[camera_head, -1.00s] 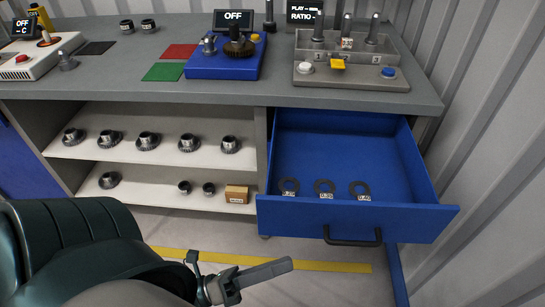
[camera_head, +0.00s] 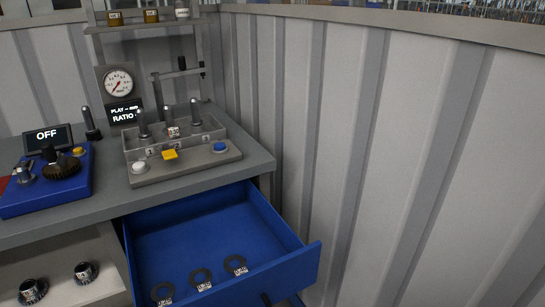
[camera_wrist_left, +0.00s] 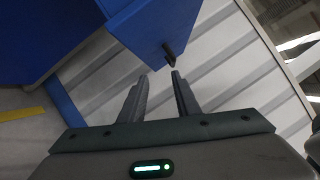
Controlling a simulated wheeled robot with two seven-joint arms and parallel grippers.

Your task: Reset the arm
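My left gripper (camera_wrist_left: 160,75) shows in the left wrist view with its two dark fingers apart and nothing between them. Beyond the fingertips is a blue drawer corner (camera_wrist_left: 145,32) with a dark handle (camera_wrist_left: 172,48); the fingers appear apart from it. Neither arm shows in the head view. There, the blue drawer (camera_head: 295,268) stands pulled out under the bench, with three labelled dark rings (camera_head: 201,278) lying in it. My right gripper is in no view.
The grey workbench (camera_head: 110,205) carries a blue unit with an OFF display (camera_head: 48,138), a grey station with pegs and buttons (camera_head: 185,165), and a dial gauge (camera_head: 118,83). A ribbed wall (camera_head: 350,130) bounds the right side. Gears (camera_head: 86,272) sit on the shelf below.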

